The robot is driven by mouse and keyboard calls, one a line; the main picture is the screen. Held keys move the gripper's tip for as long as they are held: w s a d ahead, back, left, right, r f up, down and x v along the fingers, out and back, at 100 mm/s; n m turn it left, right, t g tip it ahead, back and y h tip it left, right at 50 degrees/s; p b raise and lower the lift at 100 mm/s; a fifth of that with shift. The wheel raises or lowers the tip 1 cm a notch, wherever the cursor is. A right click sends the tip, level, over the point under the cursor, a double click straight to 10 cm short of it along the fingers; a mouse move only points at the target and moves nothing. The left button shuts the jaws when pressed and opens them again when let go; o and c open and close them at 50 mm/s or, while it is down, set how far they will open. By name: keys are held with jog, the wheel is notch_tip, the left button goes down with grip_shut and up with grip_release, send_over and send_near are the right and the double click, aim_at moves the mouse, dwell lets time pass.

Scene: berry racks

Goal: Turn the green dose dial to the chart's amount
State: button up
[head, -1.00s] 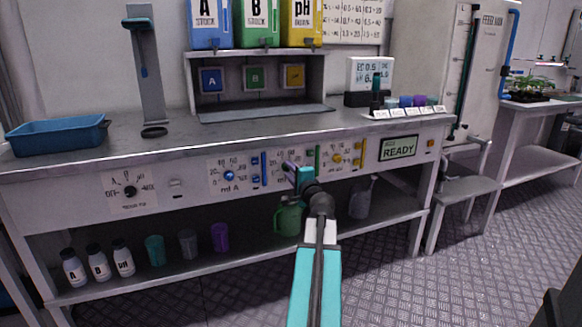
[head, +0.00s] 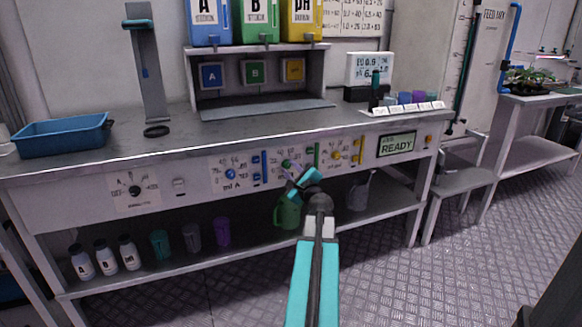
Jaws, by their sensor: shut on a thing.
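My gripper (head: 291,180) is at the middle dial scale on the front panel (head: 205,193) of the bench, between the blue dial (head: 230,174) and the yellow dial (head: 336,156). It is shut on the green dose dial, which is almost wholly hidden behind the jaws. The jaws are tilted to the right. The dial's pointer and most of its scale cannot be read. The chart (head: 352,17) hangs on the back wall, its top cut off and its figures too small to read.
A green screen (head: 397,145) reads READY. A display (head: 370,69) stands on the bench top. Blue, green (head: 256,18) and yellow tanks sit on the shelf above. A green jug (head: 287,214) and several bottles stand on the lower shelf. The floor in front is clear.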

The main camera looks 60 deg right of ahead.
jog(key=shift+s+d, duration=0.15)
jog(key=o, duration=1)
jog(key=shift+o, duration=0.2)
jog(key=shift+a, duration=0.2)
